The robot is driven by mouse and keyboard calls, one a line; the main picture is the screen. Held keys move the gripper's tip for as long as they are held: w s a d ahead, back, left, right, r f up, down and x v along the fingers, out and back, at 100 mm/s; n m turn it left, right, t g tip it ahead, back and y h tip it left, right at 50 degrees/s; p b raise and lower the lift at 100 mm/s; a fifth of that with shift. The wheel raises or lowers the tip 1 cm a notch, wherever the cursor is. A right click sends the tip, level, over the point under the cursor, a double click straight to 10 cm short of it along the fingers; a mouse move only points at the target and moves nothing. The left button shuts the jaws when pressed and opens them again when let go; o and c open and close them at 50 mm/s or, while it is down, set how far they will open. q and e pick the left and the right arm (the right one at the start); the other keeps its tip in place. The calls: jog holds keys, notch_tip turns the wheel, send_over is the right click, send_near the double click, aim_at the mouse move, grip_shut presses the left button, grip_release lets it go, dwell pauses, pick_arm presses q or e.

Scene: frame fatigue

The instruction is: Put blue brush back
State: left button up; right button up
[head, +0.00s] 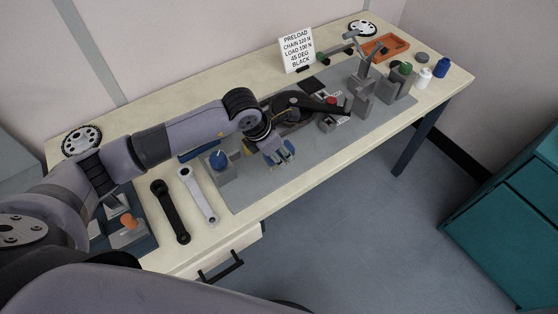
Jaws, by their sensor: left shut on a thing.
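My left gripper (279,154) reaches in from the left and is shut over the front part of the grey work mat (262,180). Blue shows at its fingertips, which fits the blue brush, but the fingers hide most of the held thing and its shape is unclear. My right gripper is not in view.
A black fixture (293,101) and grey stands (361,92) occupy the mat. A white sign (297,49), an orange tray (386,46), a white bottle (423,78) and a blue bottle (441,68) stand farther back. A black wrench-like bar (169,211) and a silver one (198,195) lie front left.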

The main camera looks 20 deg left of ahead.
aim_at(279, 172)
pick_arm(q)
notch_tip(279, 172, down, 6)
jog(key=shift+r+p, duration=0.15)
jog(key=shift+p, duration=0.35)
jog(key=shift+f+b, duration=0.35)
jog(key=o, duration=1.1)
jog(key=shift+r, duration=0.1)
